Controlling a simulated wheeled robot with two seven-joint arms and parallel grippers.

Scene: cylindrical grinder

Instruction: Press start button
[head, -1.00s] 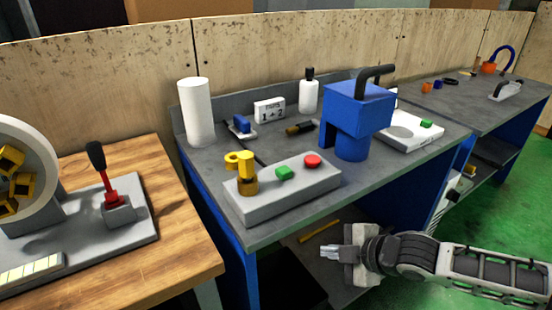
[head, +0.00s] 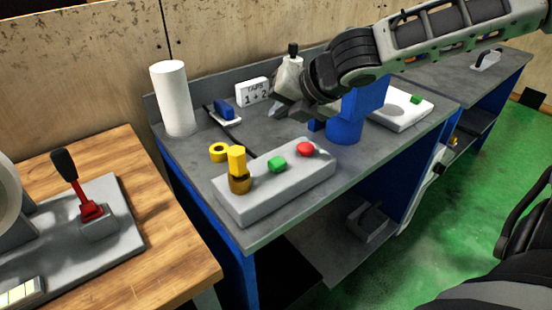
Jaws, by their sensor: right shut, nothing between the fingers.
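The grey control box (head: 253,197) stands on the near part of the grey bench. It carries a green button (head: 277,164) in the middle and a red button (head: 306,149) at its right end. A yellow knob (head: 237,160) on a brownish base stands at its left end. I cannot read any label for start. My right gripper (head: 279,110) comes in from the upper right and is shut and empty. It is above the bench, beyond the buttons and apart from them in the picture. Both buttons are in plain sight. My left gripper is not in view.
A blue machine (head: 346,124) stands right of the box, partly behind my right arm. A white cylinder (head: 173,98), a white sign (head: 252,90) and a blue-topped block (head: 224,111) stand behind.

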